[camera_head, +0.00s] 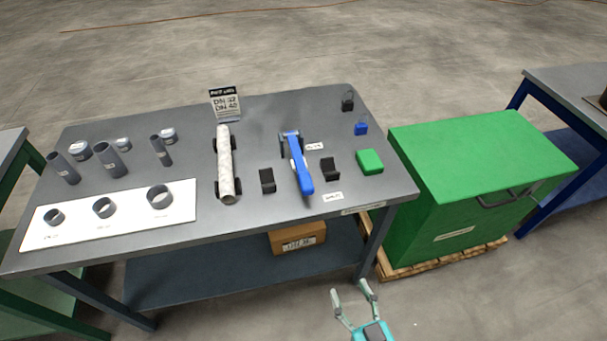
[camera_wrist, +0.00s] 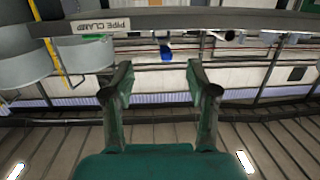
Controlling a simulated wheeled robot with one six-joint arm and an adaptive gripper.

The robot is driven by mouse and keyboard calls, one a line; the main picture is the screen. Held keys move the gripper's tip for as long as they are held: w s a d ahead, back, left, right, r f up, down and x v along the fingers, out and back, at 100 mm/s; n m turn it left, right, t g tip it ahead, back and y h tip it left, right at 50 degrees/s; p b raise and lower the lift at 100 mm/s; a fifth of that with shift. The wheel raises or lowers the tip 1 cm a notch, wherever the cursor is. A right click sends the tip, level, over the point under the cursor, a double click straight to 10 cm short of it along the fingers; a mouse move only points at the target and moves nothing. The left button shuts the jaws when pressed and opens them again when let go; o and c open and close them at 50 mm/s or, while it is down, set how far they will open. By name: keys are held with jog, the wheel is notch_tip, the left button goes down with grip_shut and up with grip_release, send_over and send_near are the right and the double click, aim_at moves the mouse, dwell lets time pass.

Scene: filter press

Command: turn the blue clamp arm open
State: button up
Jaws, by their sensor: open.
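The blue clamp arm (camera_head: 301,174) lies along the table top toward its front edge, hinged at a blue and grey bracket (camera_head: 290,137) farther back. It lies between two black blocks, a left one (camera_head: 267,181) and a right one (camera_head: 330,169). My gripper (camera_head: 350,291) is open and empty. It is in front of the table, below and to the right of the clamp arm in the head view, well apart from it. In the wrist view my gripper (camera_wrist: 158,92) shows two spread fingers with nothing between them. A small blue shape (camera_wrist: 165,52) shows beyond; I cannot tell whether it is the clamp arm.
A pale pipe (camera_head: 226,165) lies left of the clamp. A green block (camera_head: 369,161) and a blue padlock (camera_head: 361,128) are to its right. A large green box (camera_head: 430,215) stands right of the table (camera_head: 365,185). Floor in front is clear.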

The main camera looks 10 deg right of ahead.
jog(key=w+a+r, duration=0.2)
jog(key=w, duration=0.7)
jog(key=m+t+h, duration=0.1)
jog(key=t, duration=0.1)
send_near(303, 173)
jog(key=w, duration=0.6)
jog(key=w+f, duration=0.1)
jog(key=w, duration=0.3)
jog(key=shift+r, duration=0.1)
grip_shut()
